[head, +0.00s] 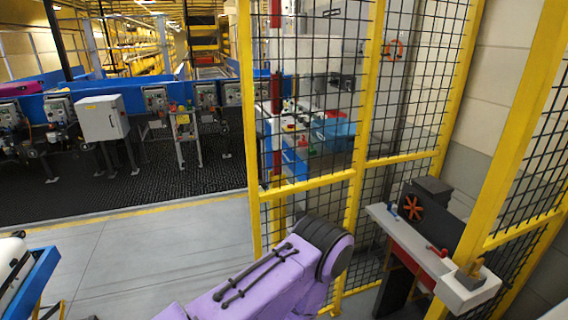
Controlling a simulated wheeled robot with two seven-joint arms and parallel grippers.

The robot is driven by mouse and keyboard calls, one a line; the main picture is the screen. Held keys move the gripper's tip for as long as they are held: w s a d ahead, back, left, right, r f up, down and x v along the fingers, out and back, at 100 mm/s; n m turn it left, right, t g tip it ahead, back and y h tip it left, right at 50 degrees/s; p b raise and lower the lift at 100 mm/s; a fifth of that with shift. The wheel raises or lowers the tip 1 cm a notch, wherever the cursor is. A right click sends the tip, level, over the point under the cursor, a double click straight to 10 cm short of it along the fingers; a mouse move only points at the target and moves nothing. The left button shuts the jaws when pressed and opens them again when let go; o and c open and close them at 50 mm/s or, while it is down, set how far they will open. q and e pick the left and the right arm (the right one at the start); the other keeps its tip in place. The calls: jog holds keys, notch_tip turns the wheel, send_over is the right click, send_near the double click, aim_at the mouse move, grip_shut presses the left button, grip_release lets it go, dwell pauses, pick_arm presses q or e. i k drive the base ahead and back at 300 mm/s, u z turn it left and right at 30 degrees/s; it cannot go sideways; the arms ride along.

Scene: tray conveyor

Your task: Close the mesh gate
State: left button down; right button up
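Yellow-framed black mesh panels stand from the middle to the right of the head view. The mesh panel at the middle (312,189) has an upright yellow edge on its left, with open floor beyond that edge. A second mesh panel (402,162) adjoins it on the right. I cannot tell for certain which panel is the gate, and no latch or handle is clear. A purple arm link with black cables, which looks like mine, crosses in front of the lower mesh. Neither gripper shows.
A nearer yellow mesh frame (522,110) rises at the right. A narrow bench (415,240) with a dark machine stands behind it. Grey floor (150,250) is open at left centre. A blue-framed cart (38,275) is at lower left. Conveyor equipment lines the back.

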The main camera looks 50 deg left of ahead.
aim_at(303, 54)
jog(key=u, duration=2.9)
jog(key=i, duration=3.7)
jog(key=z, duration=4.15)
jog(key=i, duration=1.05)
jog(key=u, duration=0.15)
